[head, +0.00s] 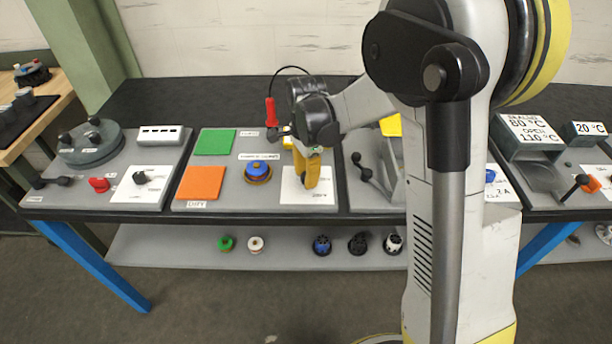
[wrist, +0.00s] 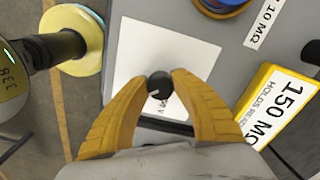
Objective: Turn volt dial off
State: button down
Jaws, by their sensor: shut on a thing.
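The volt dial is a small black round knob (wrist: 159,85) on a white label plate (wrist: 128,66), seen in the middle of the wrist view. A pale pointer mark shows on its top. Print on the plate beside it is partly covered and hard to read. My gripper (wrist: 159,84) has its two yellow fingertips on either side of the knob, closed on it. In the head view my gripper (head: 312,180) reaches down over the white plate (head: 298,190) on the middle panel, and hides the knob there.
A yellow meter block reading 150 MΩ (wrist: 285,108) stands close right of my gripper in the wrist view. A blue and orange round part (head: 258,172) sits left of the plate, near green (head: 215,141) and orange (head: 201,183) squares. A red probe (head: 271,111) stands behind.

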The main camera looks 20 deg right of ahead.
jog(key=n, duration=0.4)
jog(key=shift+s, duration=0.1)
jog(key=n, duration=0.3)
jog(key=shift+n+p, duration=0.35)
jog(key=shift+n, duration=0.05)
jog(key=n, duration=0.4)
jog(key=shift+s+d+n, duration=0.1)
jog(key=shift+n, duration=0.2)
jog(key=n, duration=0.3)
jog(key=shift+n, duration=0.3)
jog(key=n, duration=0.6)
jog(key=shift+d+p, duration=0.15)
jog(key=shift+p, duration=0.2)
jog(key=n, duration=0.5)
jog(key=shift+n, duration=0.3)
